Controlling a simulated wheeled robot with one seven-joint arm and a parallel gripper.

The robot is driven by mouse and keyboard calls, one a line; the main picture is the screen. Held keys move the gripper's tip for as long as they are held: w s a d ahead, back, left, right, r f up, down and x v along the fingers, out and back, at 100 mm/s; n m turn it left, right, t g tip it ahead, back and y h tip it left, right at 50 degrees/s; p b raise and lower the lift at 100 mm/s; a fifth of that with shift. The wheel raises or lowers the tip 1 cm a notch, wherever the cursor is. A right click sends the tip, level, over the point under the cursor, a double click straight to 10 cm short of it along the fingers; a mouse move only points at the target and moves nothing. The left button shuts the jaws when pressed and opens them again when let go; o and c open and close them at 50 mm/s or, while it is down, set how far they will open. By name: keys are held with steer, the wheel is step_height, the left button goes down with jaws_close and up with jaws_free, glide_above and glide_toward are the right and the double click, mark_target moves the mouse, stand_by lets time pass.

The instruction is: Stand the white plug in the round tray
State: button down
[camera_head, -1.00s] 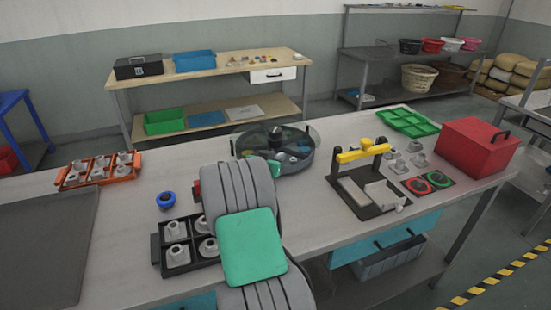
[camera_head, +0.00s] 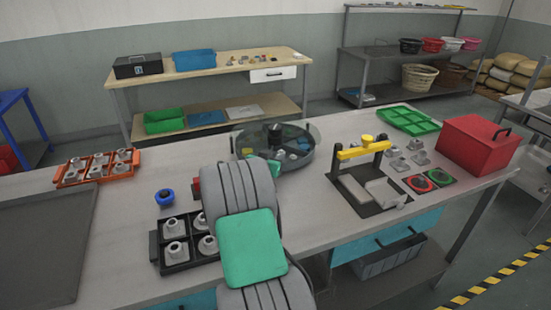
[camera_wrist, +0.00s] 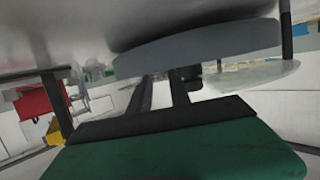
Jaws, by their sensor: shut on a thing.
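The round grey tray (camera_head: 303,163) stands on the bench beyond my arm, with a dark hub in its middle and small coloured pieces inside. A clear disc shows by it. My gripper (camera_wrist: 161,80) appears in the wrist view as two dark fingers reaching forward, close together. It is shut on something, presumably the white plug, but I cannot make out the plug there. In the head view my arm hides most of the gripper, which is at the tray's near side. A grey disc-like shape crosses above the fingers in the wrist view.
A black tray of grey parts (camera_head: 162,265) and a blue ring (camera_head: 164,197) lie left of my arm. An orange rack (camera_head: 70,181) is farther left. A yellow-topped press (camera_head: 361,153), red box (camera_head: 476,146) and green tray (camera_head: 407,119) stand right. Bench is clear between tray and press.

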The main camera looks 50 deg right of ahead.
steer(key=shift+a+f+b, duration=0.1)
steer(key=shift+f+b, duration=0.7)
steer(key=shift+b, duration=0.2)
stand_by(1.6)
steer(key=c, duration=1.3)
jaws_free()
steer(key=shift+f, duration=0.1)
steer(key=shift+o, duration=0.9)
steer(key=shift+s+f, duration=0.1)
steer(key=shift+r, duration=0.35)
step_height(320, 180, up, 4)
steer(key=shift+s+a+r+b, duration=0.1)
steer(key=shift+a+b, duration=0.05)
steer(key=shift+b, duration=0.35)
steer(key=s+a+r+b, duration=0.2)
steer(key=s+a+r, duration=0.6)
steer(key=a+r, duration=0.1)
steer(key=shift+s+a+r, duration=0.15)
steer(key=shift+s+a, duration=0.25)
